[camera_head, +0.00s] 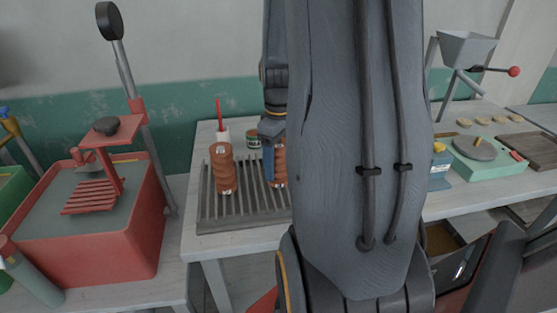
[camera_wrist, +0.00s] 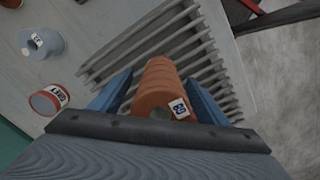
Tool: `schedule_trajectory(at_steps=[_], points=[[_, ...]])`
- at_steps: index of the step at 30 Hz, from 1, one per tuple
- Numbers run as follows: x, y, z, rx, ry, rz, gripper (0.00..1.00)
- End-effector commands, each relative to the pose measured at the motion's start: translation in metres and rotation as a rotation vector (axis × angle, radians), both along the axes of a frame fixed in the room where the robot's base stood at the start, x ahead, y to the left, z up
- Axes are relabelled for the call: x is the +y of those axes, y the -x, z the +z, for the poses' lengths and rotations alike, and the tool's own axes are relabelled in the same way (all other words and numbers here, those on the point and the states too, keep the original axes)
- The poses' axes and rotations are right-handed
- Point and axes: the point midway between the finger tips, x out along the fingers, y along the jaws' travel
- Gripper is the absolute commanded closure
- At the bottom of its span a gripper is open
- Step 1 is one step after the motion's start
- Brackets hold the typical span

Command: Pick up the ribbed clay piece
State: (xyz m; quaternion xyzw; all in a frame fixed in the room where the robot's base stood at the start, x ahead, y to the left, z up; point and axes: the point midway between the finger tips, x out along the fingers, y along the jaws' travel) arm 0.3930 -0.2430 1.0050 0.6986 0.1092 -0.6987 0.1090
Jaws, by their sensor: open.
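One ribbed orange-brown clay piece (camera_head: 279,168) stands on the slatted grey rack (camera_head: 245,222), partly hidden by my arm. In the wrist view this ribbed piece (camera_wrist: 157,88) lies between the two blue fingers of my gripper (camera_wrist: 159,78), with a white label on it. The fingers are spread, with a gap showing on its left; contact on the right cannot be told. A second ribbed clay piece (camera_head: 222,168) stands upright at the left of the rack, apart from my gripper.
A red tub (camera_head: 90,240) is at left. A green box (camera_head: 487,158) is at right. My arm hides the table's middle.

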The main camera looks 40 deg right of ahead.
Motion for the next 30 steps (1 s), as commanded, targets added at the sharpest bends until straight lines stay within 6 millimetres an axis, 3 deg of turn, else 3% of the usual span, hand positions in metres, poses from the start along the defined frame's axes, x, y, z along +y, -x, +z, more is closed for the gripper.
schedule_trajectory(at_steps=[7,16,27,30], points=[[0.002,0.0,-0.024,0.003,-0.001,0.002,0.32],[0.002,-0.001,-0.026,0.0,0.0,0.003,0.33],[0.002,-0.001,-0.026,0.0,0.0,0.004,0.94],[0.002,-0.001,-0.025,-0.001,0.001,0.004,0.94]])
